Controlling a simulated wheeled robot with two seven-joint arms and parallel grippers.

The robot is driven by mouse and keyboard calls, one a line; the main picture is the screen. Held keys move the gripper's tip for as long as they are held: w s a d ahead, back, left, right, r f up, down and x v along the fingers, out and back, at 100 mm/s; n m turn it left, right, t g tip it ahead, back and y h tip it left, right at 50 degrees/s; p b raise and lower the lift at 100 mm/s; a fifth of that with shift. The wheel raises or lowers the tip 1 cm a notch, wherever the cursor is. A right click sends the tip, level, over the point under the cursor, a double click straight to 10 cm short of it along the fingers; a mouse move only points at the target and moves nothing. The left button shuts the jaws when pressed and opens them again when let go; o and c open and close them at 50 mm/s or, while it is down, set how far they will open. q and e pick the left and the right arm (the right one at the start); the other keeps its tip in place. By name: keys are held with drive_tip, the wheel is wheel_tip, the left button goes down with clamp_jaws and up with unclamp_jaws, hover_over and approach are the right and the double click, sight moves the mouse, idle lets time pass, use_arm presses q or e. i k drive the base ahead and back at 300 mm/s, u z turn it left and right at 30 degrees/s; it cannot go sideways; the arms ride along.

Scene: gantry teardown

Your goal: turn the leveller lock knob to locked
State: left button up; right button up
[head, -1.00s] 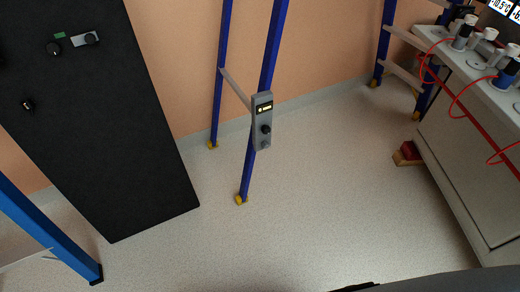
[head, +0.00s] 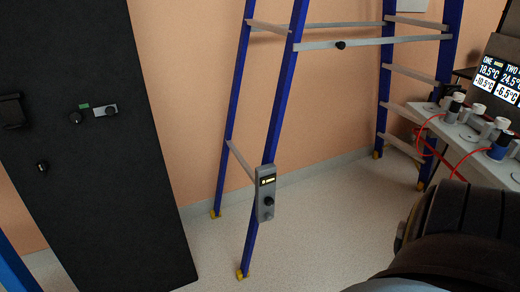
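A grey control box (head: 259,211) is fixed low on a blue gantry leg (head: 278,125). It has a small lit display (head: 267,181) with yellow marks too small to read. Below the display is a dark round knob (head: 269,202); I cannot make out its setting, nor whether it is the leveller lock knob. Neither of my grippers shows. A dark, rounded link of my own arm fills the lower right corner, apart from the control box in the picture.
A black panel (head: 95,190) with dark knobs stands at left. A bench (head: 480,160) with terminals, red cables and temperature displays (head: 500,78) stands at right. A grey crossbar (head: 375,41) with a dark knob (head: 340,45) spans the gantry. Floor (head: 325,235) beside the box is clear.

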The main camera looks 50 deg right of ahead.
sight(269, 217)
drive_tip(key=k, duration=0.2)
drive_tip(key=z, duration=0.85)
